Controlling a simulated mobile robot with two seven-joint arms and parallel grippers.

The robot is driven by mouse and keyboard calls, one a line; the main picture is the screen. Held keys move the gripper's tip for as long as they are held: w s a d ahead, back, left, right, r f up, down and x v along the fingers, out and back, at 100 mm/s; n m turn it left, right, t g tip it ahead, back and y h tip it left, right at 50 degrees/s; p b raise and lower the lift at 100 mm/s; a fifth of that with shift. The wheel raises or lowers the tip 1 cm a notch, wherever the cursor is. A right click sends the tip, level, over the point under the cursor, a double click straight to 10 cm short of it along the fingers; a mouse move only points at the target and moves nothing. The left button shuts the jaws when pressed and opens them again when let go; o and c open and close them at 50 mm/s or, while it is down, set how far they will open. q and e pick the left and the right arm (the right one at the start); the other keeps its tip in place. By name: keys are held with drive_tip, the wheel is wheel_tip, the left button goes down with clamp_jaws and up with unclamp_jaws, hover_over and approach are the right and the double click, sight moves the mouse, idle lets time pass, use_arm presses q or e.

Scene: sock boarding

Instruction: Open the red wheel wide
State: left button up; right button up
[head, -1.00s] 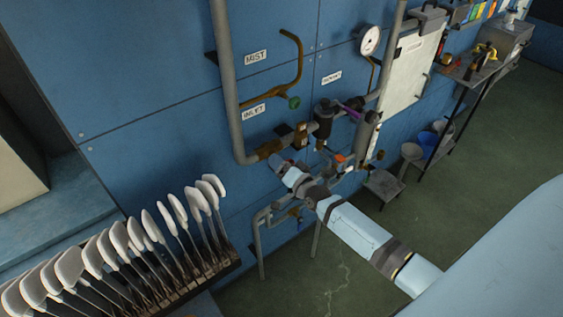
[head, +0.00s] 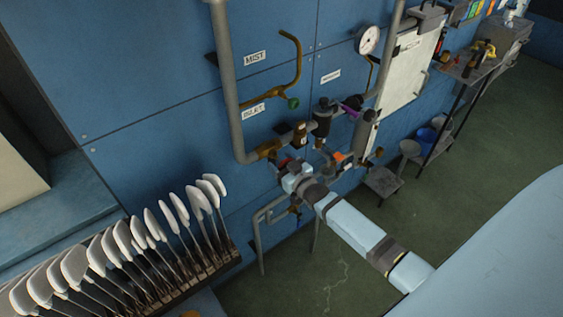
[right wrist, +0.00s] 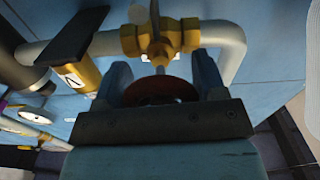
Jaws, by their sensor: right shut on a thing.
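The red wheel (right wrist: 160,90) shows in the right wrist view as a dark red-brown disc below a brass valve body (right wrist: 182,36). My right gripper (right wrist: 162,74) has one finger on each side of the wheel and is shut on it. Part of the wheel is hidden behind the gripper's palm. In the head view my right gripper (head: 287,166) reaches the pipework below the INLET label (head: 253,111), and it hides most of the wheel there. My left gripper is not in view.
A grey pipe (head: 229,85) runs down the blue wall beside the valve. A green knob (head: 293,103), a gauge (head: 368,40) and an orange handle (head: 338,156) are close by. A rack of white paddles (head: 122,238) stands at lower left. Green floor (head: 420,215) is open at right.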

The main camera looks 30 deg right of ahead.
drive_tip(key=n, duration=0.6)
drive_tip(key=shift+d+n, duration=0.1)
drive_tip(key=shift+n, duration=0.2)
drive_tip(key=n+b, duration=0.1)
drive_tip(key=n, duration=0.2)
drive_tip(key=n+b, duration=0.1)
drive_tip(key=n, duration=0.3)
drive_tip(key=shift+n+b, duration=0.3)
drive_tip(key=shift+b, duration=0.05)
drive_tip(key=shift+r+n, duration=0.1)
drive_tip(key=shift+n, duration=0.2)
drive_tip(key=o, duration=0.9)
drive_tip(key=shift+d, duration=0.1)
